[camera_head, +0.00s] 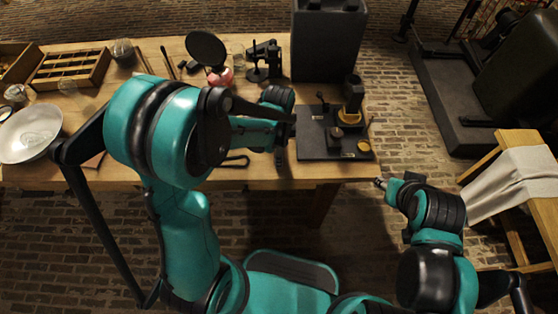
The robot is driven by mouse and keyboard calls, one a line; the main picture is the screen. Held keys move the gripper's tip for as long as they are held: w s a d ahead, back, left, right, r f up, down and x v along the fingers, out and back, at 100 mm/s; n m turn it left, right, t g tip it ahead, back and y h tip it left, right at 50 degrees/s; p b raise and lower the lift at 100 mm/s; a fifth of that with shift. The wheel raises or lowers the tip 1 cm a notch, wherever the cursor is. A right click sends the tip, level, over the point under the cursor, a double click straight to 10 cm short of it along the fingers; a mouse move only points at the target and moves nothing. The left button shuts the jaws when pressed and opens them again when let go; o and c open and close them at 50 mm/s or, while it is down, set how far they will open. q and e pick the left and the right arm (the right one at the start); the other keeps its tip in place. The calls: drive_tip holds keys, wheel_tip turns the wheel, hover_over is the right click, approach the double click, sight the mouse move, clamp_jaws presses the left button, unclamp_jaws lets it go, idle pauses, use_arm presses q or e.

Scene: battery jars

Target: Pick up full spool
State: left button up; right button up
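On the right end of the wooden table, a dark base plate (313,147) carries a yellow-and-black upright part (351,108), a small brownish round part (336,132) and a small yellow disc (363,146). I cannot tell which of these, if any, is the full spool. My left gripper (288,124) is at the plate's left edge, largely hidden by its own arm; its fingers are too dark to read. My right gripper (381,184) is low, off the table's front right corner, apart from the plate; its opening is too small to tell.
The wooden table (240,176) also holds a dark box (327,45) behind the plate, a black stand (265,62), a round black mirror-like disc (206,48), a metal bowl (30,134) and a wooden compartment tray (70,68). A cloth-draped wooden frame (515,180) stands at right.

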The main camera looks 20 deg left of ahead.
use_arm(q)
drive_tip(key=shift+f, duration=0.4)
drive_tip(key=shift+r, duration=0.15)
drive_tip(key=c, duration=1)
drive_tip(key=shift+c, duration=0.2)
